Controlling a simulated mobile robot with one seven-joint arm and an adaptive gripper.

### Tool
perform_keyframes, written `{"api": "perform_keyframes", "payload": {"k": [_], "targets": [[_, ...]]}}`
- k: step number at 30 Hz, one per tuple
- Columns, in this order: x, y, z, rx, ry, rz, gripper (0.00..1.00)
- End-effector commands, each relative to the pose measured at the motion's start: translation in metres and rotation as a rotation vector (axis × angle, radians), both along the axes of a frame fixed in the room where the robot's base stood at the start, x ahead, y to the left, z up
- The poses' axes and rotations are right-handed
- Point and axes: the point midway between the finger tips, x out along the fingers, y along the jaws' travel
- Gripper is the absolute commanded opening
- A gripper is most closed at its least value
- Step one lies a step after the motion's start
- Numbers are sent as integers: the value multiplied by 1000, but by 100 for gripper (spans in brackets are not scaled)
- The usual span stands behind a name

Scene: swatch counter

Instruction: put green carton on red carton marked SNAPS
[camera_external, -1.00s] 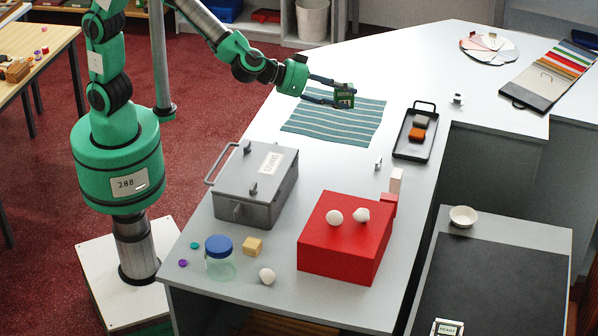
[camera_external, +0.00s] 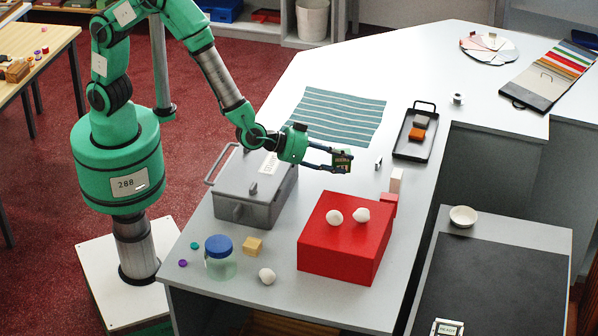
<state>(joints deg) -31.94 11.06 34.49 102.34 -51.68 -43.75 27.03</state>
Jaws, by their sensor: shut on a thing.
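My gripper (camera_external: 338,161) is shut on a small dark green carton (camera_external: 342,159) and holds it above the counter, to the right of the grey metal box and behind the large red box. A small red carton (camera_external: 388,204) stands against the back right edge of the large red box (camera_external: 340,258), which hides part of it. A pale pinkish block (camera_external: 396,180) stands right behind the small red carton. No SNAPS lettering can be read on either red thing. Two white round things (camera_external: 334,216) (camera_external: 361,215) rest on the large red box.
The grey metal box (camera_external: 250,190) with a handle stands under my forearm. A blue-lidded jar (camera_external: 219,258), a yellow block (camera_external: 252,246) and a white lump (camera_external: 267,276) are in front. The striped cloth (camera_external: 335,115) lies bare.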

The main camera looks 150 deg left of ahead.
Motion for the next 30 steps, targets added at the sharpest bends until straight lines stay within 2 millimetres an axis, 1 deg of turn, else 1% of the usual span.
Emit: {"api": "perform_keyframes", "payload": {"k": [3, 12, 17, 23, 30], "targets": [[0, 0, -3, 1, -2, -1, 11], [1, 0, -3, 0, -2, -1, 11], [5, 5, -4, 2, -2, 0, 11], [24, 21, -7, 0, -2, 1, 11], [54, 48, -12, 1, -1, 1, 11]]}}
